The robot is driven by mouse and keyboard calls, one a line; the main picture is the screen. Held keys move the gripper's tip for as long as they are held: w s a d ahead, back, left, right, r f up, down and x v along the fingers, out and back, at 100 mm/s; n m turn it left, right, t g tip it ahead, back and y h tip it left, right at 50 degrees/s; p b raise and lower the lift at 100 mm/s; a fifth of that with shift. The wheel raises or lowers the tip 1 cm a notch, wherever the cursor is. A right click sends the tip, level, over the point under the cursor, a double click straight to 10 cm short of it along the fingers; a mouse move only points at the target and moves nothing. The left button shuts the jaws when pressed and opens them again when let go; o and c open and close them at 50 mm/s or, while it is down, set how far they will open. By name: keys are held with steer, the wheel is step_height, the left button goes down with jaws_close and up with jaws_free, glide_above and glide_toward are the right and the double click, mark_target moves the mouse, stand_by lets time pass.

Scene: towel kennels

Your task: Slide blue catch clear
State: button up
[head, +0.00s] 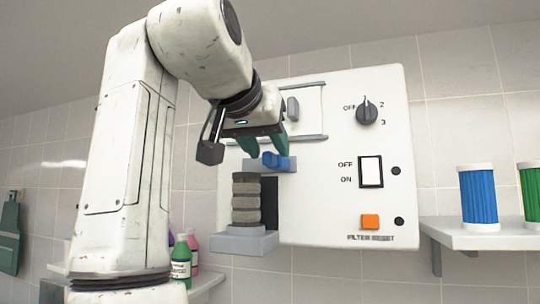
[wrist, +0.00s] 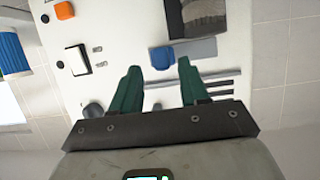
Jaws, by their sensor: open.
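The blue catch (head: 277,161) sits on a short grey bar (head: 250,165) on the front of the white panel, just above a dirty grey filter (head: 246,200). In the wrist view the blue catch (wrist: 162,57) lies between and slightly beyond the two green fingertips. My gripper (head: 266,152) is open, its fingers pointing down at the catch from above in the head view. My gripper (wrist: 159,65) also shows in the wrist view with an empty gap between its fingers. I cannot tell whether a finger touches the catch.
The white panel (head: 330,215) carries a dial (head: 367,111), a rocker switch (head: 371,171) and an orange button (head: 370,222). A grey handle (head: 293,108) and rails are near my wrist. A shelf (head: 480,237) at right holds a blue filter (head: 478,195) and a green one.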

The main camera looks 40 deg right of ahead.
steer(key=b+v, duration=0.1)
steer(key=v, duration=0.7)
stand_by(0.4)
